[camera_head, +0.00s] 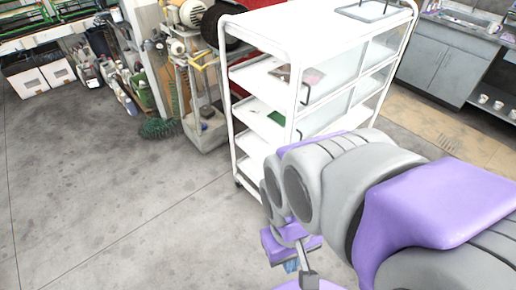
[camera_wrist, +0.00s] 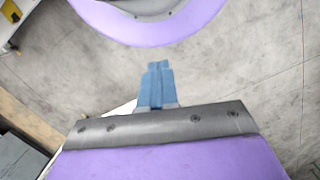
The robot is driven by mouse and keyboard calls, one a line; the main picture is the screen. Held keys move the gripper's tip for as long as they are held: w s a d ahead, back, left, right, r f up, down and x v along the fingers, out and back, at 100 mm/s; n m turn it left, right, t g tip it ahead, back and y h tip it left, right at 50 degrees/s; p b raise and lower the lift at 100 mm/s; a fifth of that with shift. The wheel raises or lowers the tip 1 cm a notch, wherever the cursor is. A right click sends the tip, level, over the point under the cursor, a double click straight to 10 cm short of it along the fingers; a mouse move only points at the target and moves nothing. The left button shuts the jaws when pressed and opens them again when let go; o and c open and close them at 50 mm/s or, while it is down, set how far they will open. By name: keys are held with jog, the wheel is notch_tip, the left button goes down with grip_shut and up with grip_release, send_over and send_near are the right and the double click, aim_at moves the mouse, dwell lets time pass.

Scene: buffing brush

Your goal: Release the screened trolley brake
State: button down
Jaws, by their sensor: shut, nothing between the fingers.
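The white trolley (camera_head: 290,35) stands upright on the concrete floor, with open shelves on its left side and clear panels with dark handles on its right side. A dark caster (camera_head: 238,183) shows at its lower left corner. I cannot make out a brake lever or a screen in front of it; my arm hides the trolley's lower right part. My gripper (camera_head: 291,266) is low in front of the trolley, apart from what I can see of it. In the wrist view its blue fingers (camera_wrist: 158,72) are together and empty, above bare floor.
A machine on a stand (camera_head: 205,128) and a green coiled brush (camera_head: 160,128) are left of the trolley. White boxes (camera_head: 40,78) lie far left. A grey cabinet (camera_head: 440,70) with a sink stands back right. The floor at left front is clear.

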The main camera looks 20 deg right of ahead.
jog(key=shift+d, duration=0.15)
jog(key=w+d+f+n+g+h+b, duration=0.1)
jog(key=w+d+f+n+h, duration=0.25)
jog(key=w+d+n, duration=0.35)
jog(key=w+d+f+n+g+h+b, duration=0.1)
jog(key=w+d+f+n+g+h, duration=0.1)
jog(key=w+d+n+h, duration=0.45)
jog(key=w+d+f+n+t+h+b, duration=0.1)
jog(key=w+d+f+n+h, duration=0.1)
jog(key=w+d+f+n, duration=0.45)
jog(key=w+d+f+n+t+h+b, duration=0.1)
jog(key=w+d+n, duration=0.15)
jog(key=w, duration=0.65)
jog(key=w+a+f+n+t+h+b, duration=0.15)
jog(key=w+f+n+t, duration=0.55)
jog(key=w+f+n, duration=0.8)
jog(key=w+a+f+n+t+y, duration=0.1)
jog(key=w+a+f+n+t, duration=0.1)
jog(key=f+n, duration=0.3)
jog(key=w+a+f+n+t+y, duration=0.1)
jog(key=a+f+n+t, duration=0.2)
jog(key=f, duration=1)
jog(key=a+n, duration=0.2)
jog(key=n, duration=0.1)
jog(key=shift+w+f+b, duration=0.15)
jog(key=shift+w+b, duration=0.15)
jog(key=shift+w, duration=0.1)
